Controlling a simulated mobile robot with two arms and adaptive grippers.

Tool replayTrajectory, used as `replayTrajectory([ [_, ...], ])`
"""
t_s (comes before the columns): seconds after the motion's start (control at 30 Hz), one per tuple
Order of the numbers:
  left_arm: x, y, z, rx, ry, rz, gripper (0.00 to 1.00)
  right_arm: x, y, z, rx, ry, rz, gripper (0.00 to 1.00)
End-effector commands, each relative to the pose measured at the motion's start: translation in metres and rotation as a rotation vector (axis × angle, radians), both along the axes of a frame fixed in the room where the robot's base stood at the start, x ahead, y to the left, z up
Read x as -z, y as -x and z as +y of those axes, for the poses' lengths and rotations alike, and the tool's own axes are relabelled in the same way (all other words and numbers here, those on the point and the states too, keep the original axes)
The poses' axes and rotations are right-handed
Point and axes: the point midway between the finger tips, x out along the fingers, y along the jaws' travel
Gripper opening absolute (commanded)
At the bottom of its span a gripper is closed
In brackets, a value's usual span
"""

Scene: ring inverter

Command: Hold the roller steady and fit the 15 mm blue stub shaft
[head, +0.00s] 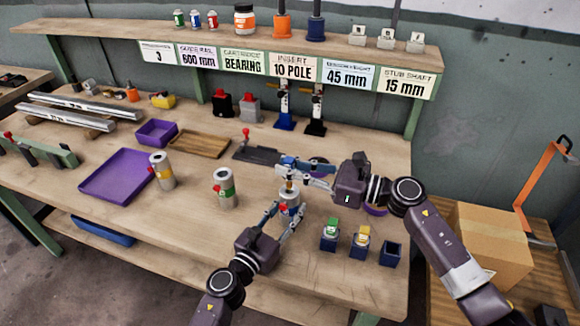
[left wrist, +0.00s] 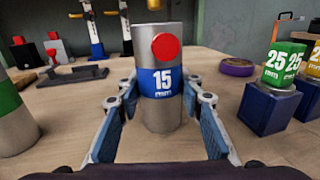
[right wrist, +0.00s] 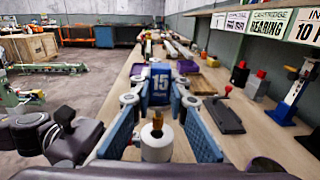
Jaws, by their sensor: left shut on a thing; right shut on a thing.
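A grey roller (head: 290,201) with a blue 15 mm band and a red dot stands upright on the bench; it also fills the middle of the left wrist view (left wrist: 160,118). My left gripper (head: 286,216) is shut on it, one finger on each side. My right gripper (head: 306,171) is above it, shut on the blue stub shaft, whose blue block marked 15 (right wrist: 160,86) shows between the fingers in the right wrist view. A brass-coloured tip (head: 289,185) shows at the roller's top. I cannot tell how deep it sits in the bore.
A roller with a green band (head: 225,189) and one with a yellow band (head: 162,172) stand to the left. At right are blue holders with a green (head: 331,226) and a yellow block (head: 362,236), and an empty holder (head: 391,254). A purple tray (head: 112,188) lies left.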

Motion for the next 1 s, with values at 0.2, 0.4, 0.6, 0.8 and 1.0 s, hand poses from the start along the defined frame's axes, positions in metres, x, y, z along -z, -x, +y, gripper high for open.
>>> replayTrajectory([
  [0.2,0.0006,0.0002,0.0001,0.0,-0.001,0.001,0.0,-0.0007,-0.0003,-0.0001,0.0,-0.001,-0.001,0.0],
  [0.4,0.0006,0.0002,0.0001,0.0,-0.001,0.001,0.0,-0.0007,-0.0004,-0.0001,0.0,-0.001,0.0,0.0],
  [0.6,0.0006,0.0002,0.0001,0.0,-0.001,0.001,0.0,-0.0007,-0.0002,-0.0001,0.0,-0.001,0.0,0.0],
  [0.8,0.0006,0.0002,0.0001,0.0,-0.001,0.001,0.0,0.0016,-0.0003,-0.0001,0.0,-0.001,0.0,0.0],
  [1.0,0.0006,0.0002,0.0001,0.0,-0.001,0.001,0.0,0.0066,-0.0006,-0.0003,0.001,-0.001,0.001,0.0],
])
